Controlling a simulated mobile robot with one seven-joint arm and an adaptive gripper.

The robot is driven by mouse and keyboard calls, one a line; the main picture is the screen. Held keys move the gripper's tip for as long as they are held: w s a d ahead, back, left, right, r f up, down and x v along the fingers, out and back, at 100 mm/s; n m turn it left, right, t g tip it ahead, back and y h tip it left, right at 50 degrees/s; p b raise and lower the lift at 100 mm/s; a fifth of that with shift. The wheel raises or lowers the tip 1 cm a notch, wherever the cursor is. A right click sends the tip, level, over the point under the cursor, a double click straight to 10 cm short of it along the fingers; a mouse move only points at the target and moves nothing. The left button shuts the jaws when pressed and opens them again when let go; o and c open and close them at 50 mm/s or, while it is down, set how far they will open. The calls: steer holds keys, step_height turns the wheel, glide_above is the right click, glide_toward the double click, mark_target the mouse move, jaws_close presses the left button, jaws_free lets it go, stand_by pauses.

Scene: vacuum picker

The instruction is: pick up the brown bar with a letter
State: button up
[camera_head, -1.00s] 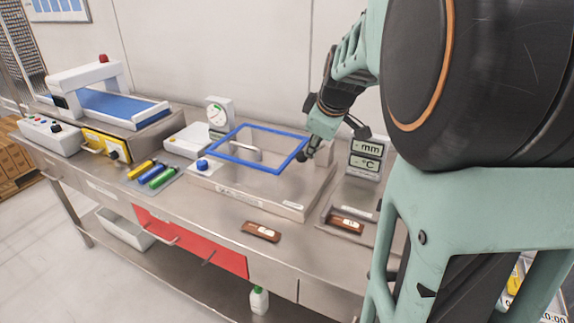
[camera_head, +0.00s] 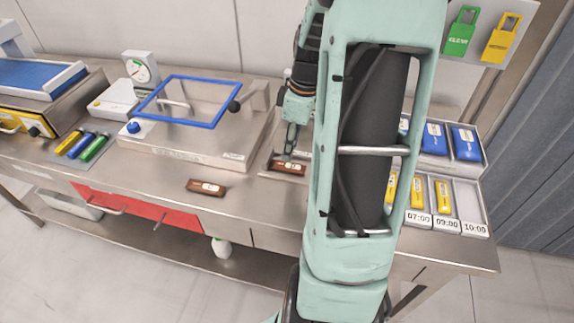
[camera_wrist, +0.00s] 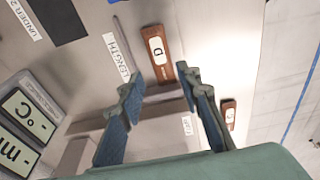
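A brown bar with a white label bearing the letter D (camera_wrist: 158,52) lies by the LENGTH label in the wrist view. In the head view this bar (camera_head: 288,167) lies on the plate right of the blue-framed station. A second brown bar (camera_head: 207,188) lies near the table's front edge; it also shows in the wrist view (camera_wrist: 229,113), its label too small to read. My gripper (camera_wrist: 163,80) is open and empty, its fingers apart, with the D bar beyond the fingertips. In the head view my gripper (camera_head: 291,152) hangs just above that bar.
The blue-framed station (camera_head: 190,103) stands left of my gripper. A display with mm and °C (camera_wrist: 22,130) is close by. Trays with yellow and blue items (camera_head: 470,205) stand right, partly behind my arm. Bare tabletop (camera_head: 240,208) lies along the front.

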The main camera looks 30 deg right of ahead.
mark_target(288, 165)
steer(key=f, duration=0.5)
steer(key=shift+a+f, duration=0.25)
steer(key=shift+f, duration=0.1)
jaws_close()
steer(key=shift+w+r, duration=0.1)
steer(key=shift+r, duration=0.05)
